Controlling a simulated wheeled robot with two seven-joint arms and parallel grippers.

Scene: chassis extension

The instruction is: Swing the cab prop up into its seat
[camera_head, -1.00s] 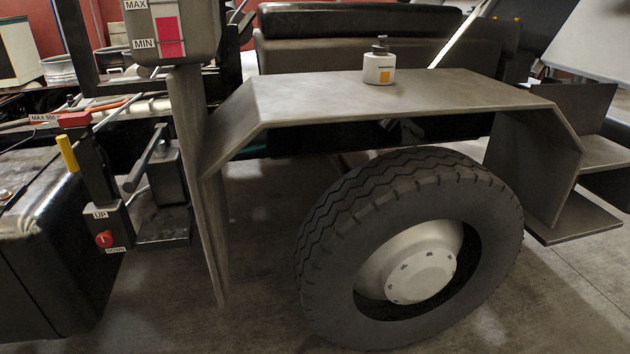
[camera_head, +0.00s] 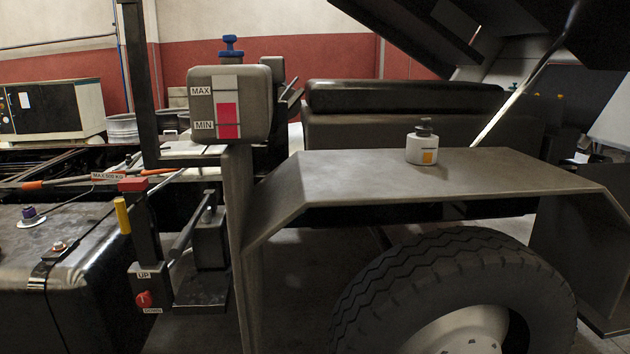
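The cab prop seems to be the thin pale rod (camera_head: 508,101) at the right. It leans up and to the right from behind the wheel arch toward the dark raised cab (camera_head: 480,30). Its lower end is hidden behind the wheel arch. I cannot tell whether its upper end sits in a seat, and I cannot make out the seat. Neither of my grippers shows.
A grey wheel arch (camera_head: 350,178) with a white pump bottle (camera_head: 422,147) on it stands over a large tyre (camera_head: 450,285). Left are a fluid reservoir (camera_head: 231,103), an up/down lever pump (camera_head: 148,285) and a black tank (camera_head: 50,290). Floor shows between tank and tyre.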

